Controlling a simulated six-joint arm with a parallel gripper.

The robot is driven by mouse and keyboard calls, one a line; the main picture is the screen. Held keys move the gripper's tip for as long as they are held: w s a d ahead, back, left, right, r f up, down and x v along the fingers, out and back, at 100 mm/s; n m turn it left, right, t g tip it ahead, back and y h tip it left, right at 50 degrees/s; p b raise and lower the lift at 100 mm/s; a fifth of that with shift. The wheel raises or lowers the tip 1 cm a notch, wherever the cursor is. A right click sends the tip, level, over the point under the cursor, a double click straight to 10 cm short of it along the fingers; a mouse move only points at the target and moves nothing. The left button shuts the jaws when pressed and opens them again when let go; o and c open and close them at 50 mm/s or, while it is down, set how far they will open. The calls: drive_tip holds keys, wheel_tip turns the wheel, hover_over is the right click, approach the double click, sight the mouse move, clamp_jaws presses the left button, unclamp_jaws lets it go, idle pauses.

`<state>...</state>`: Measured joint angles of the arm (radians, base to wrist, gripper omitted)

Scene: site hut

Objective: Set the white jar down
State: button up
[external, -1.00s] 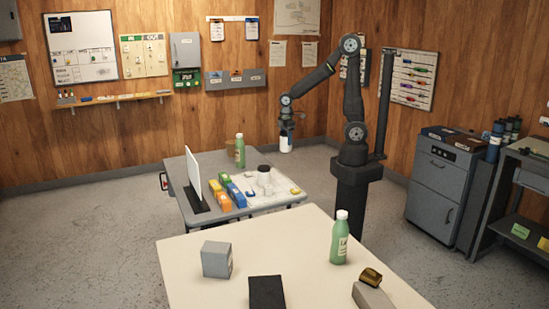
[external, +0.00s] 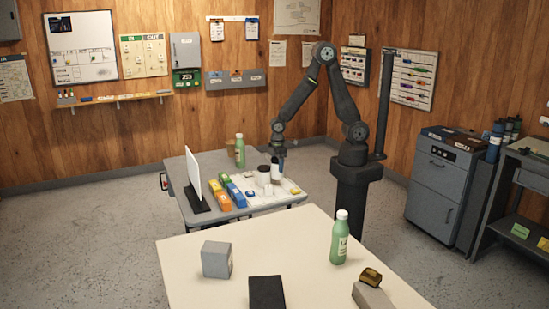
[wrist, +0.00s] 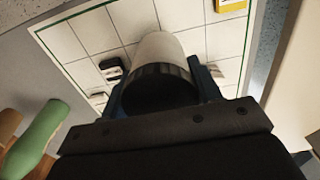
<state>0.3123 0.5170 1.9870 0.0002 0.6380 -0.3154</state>
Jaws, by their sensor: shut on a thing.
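The white jar (wrist: 158,47) has a dark ribbed lid (wrist: 160,85). My gripper (wrist: 163,84) is shut on it, with a blue finger on either side near the lid. The jar also shows in the external view (external: 275,171), low over the small grey table beneath my gripper (external: 279,155). It looks upright. A white gridded board (wrist: 85,35) lies under it in the wrist view. I cannot tell whether the jar's base touches the board.
Orange and blue boxes (external: 223,190), an upright white panel (external: 194,180) and a green bottle (external: 240,150) share the table. The bottle also shows in the wrist view (wrist: 38,138). A cream table (external: 290,240) is nearer the camera.

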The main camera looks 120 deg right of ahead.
sight(277, 172)
drive_tip(key=shift+f, duration=2.1)
drive_tip(key=o, duration=1.2)
drive_tip(key=shift+f, duration=0.1)
wheel_tip(277, 172, up, 12)
drive_tip(key=shift+r, duration=0.15)
